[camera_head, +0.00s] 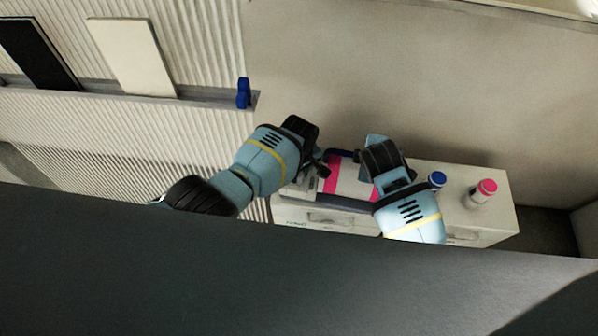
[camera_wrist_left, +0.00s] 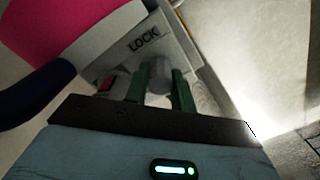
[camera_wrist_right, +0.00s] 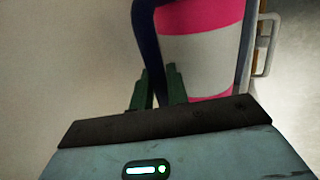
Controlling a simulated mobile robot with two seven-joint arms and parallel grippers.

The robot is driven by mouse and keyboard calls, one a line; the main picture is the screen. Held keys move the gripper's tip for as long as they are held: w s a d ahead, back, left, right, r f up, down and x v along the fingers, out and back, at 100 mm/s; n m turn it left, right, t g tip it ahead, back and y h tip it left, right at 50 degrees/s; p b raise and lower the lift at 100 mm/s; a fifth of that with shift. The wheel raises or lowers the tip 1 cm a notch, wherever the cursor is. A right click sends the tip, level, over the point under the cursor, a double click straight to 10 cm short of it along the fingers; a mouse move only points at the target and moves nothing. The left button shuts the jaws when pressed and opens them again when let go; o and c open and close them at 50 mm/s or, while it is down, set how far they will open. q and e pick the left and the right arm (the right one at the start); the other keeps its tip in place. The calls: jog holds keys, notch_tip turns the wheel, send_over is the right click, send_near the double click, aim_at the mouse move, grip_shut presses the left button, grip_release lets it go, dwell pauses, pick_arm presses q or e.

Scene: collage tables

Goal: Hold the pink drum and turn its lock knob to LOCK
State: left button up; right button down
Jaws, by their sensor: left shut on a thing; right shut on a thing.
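The pink drum (camera_head: 331,178), pink with a white band, lies on a pale cabinet in the head view, partly hidden by my arms. It also shows in the left wrist view (camera_wrist_left: 60,28) and the right wrist view (camera_wrist_right: 198,18). My left gripper (camera_wrist_left: 158,92) is shut on the grey lock knob (camera_wrist_left: 159,70), on a pale plate beside the printed word LOCK (camera_wrist_left: 143,40). The knob's pointing direction cannot be told. My right gripper (camera_wrist_right: 158,88) is shut on a dark blue bar (camera_wrist_right: 147,35) running along the drum's side. Both grippers' fingertips are hidden in the head view.
The pale cabinet (camera_head: 465,235) stands against a plain wall. A blue-capped bottle (camera_head: 437,180) and a pink-capped bottle (camera_head: 483,191) stand right of my right arm. A ledge on the left holds a black panel (camera_head: 38,52), a white panel (camera_head: 132,57) and a blue object (camera_head: 243,93).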

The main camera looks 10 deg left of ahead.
pick_arm(q)
jog(key=shift+m, duration=0.3)
jog(key=m, duration=0.3)
jog(key=shift+m, duration=0.3)
jog(key=m, duration=0.4)
jog(key=shift+m, duration=0.3)
jog(key=m, duration=0.9)
dwell(0.3)
jog(key=o, duration=1)
jog(key=shift+r, duration=0.15)
